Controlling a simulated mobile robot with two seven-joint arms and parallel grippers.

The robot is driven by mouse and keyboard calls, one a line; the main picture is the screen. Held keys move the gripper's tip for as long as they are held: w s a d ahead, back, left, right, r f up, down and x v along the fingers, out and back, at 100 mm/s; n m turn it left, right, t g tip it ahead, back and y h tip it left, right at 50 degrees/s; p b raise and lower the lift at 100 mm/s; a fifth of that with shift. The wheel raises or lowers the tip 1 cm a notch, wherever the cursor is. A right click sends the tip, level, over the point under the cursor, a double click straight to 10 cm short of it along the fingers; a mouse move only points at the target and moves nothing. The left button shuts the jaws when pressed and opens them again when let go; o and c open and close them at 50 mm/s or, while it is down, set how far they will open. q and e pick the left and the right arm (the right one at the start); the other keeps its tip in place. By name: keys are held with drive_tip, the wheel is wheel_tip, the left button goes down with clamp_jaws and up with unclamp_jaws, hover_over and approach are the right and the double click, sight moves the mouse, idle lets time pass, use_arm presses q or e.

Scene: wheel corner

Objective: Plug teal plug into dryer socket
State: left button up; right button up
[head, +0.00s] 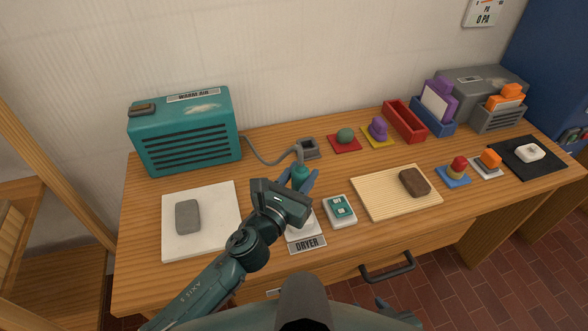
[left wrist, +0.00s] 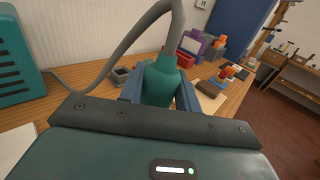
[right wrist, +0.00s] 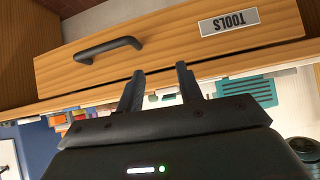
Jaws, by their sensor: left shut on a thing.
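The teal plug (head: 300,174) stands roughly upright in my left gripper (head: 302,182), its grey cord leaving the top and running back to the teal dryer (head: 185,130). In the left wrist view the plug (left wrist: 160,82) sits between the two blue fingers, which are shut on it. The plug's lower end is hidden. Below and in front of it is a white plate (head: 301,231) with a DRYER label (head: 307,245); my gripper covers much of it, and I cannot see a socket opening. My right gripper (right wrist: 160,88) is open and empty, facing a drawer front.
A grey square holder (head: 308,148) is behind the plug. A white box with a teal top (head: 341,210) is close on the right, then a wooden board (head: 372,198) with a brown block. A white board (head: 222,222) with a grey block is left. The drawer handle (right wrist: 107,48) is near my right gripper.

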drive_tip(key=shift+w+d, duration=0.1)
drive_tip(key=shift+d, duration=0.05)
use_arm(q)
drive_tip(key=shift+f+b, duration=0.5)
drive_tip(key=shift+f, duration=0.05)
wheel_tip(320, 180, down, 2)
drive_tip(key=shift+f+b, duration=0.25)
drive_tip(key=shift+b, duration=0.95)
drive_tip(key=shift+f+b, duration=0.6)
drive_tip(key=shift+f, duration=0.05)
drive_tip(key=shift+f+b, duration=0.45)
use_arm(e)
drive_tip(key=shift+w+a+f+t+y, duration=0.2)
drive_tip(key=shift+a+f+t+y, duration=0.15)
drive_tip(key=shift+a+f, duration=0.5)
drive_tip(key=shift+w+a+r, duration=0.1)
drive_tip(key=shift+r, duration=0.25)
drive_tip(key=shift+w+f, duration=0.1)
drive_tip(key=shift+w, duration=0.1)
drive_tip(key=shift+s, duration=0.1)
